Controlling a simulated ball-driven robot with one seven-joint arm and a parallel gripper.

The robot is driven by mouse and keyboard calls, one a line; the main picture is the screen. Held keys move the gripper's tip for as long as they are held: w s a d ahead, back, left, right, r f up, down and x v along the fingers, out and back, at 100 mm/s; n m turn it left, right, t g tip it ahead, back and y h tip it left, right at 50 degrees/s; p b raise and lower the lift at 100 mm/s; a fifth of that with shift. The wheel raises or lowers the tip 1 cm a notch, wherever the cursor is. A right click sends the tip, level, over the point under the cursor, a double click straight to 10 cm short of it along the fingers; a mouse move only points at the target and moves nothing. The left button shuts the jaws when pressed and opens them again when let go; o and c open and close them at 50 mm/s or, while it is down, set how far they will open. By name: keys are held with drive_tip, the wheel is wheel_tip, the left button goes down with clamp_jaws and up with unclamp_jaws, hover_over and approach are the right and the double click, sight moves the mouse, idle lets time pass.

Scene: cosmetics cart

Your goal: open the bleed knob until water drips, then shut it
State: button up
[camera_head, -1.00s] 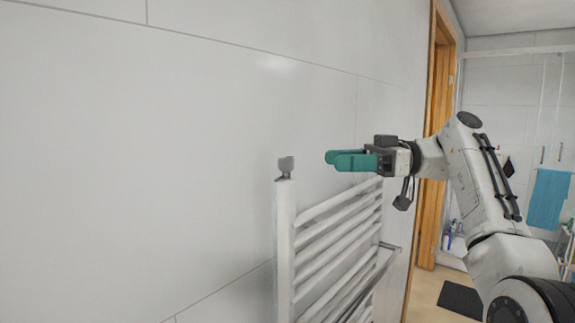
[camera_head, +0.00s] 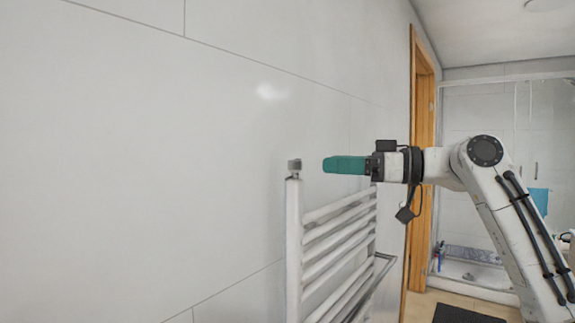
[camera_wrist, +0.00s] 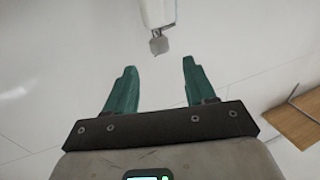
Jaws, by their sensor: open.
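The bleed knob (camera_head: 294,166) is a small grey knob on top of the left upright of a white towel radiator (camera_head: 293,240) at the wall. In the wrist view my gripper (camera_wrist: 160,65) is open and empty. One finger hides the other in the head view. I see no water.
Radiator rungs (camera_head: 340,235) lie below my gripper, with a metal rail (camera_head: 365,285) in front. The pale tiled wall (camera_head: 130,150) runs behind the radiator. A wooden door frame (camera_head: 422,90) and a shower (camera_head: 490,180) are farther back.

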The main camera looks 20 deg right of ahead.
sight(295, 163)
drive_tip(key=p+x, duration=0.2)
drive_tip(key=x, duration=0.7)
drive_tip(key=shift+w+p, duration=0.1)
drive_tip(key=shift+p, duration=0.3)
drive_tip(key=c, duration=0.9)
drive_tip(key=shift+c, duration=0.2)
